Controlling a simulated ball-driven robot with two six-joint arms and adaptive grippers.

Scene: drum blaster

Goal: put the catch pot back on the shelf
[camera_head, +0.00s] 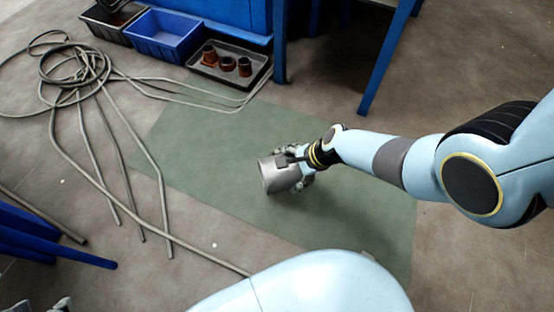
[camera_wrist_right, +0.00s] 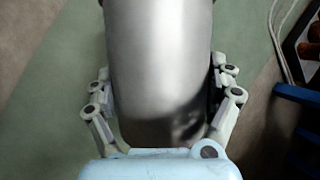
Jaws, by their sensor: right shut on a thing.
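The catch pot (camera_head: 279,176) is a plain grey metal cylinder, held above the green floor mat in the middle of the head view. My right gripper (camera_head: 300,165) is shut on it, and the pot looks tilted. In the right wrist view the pot (camera_wrist_right: 160,70) fills the middle, with a finger of the right gripper (camera_wrist_right: 163,105) against each side. My left gripper is not clearly in view; only a small grey part shows at the bottom left edge. I cannot make out a shelf surface for the pot.
A blue bin (camera_head: 165,38) and a dark tray (camera_head: 229,66) with rusty brown pieces (camera_head: 227,64) stand at the back. Blue frame legs (camera_head: 386,62) rise at the back right. Grey hoses (camera_head: 100,130) sprawl at left. The green mat (camera_head: 200,140) is otherwise clear.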

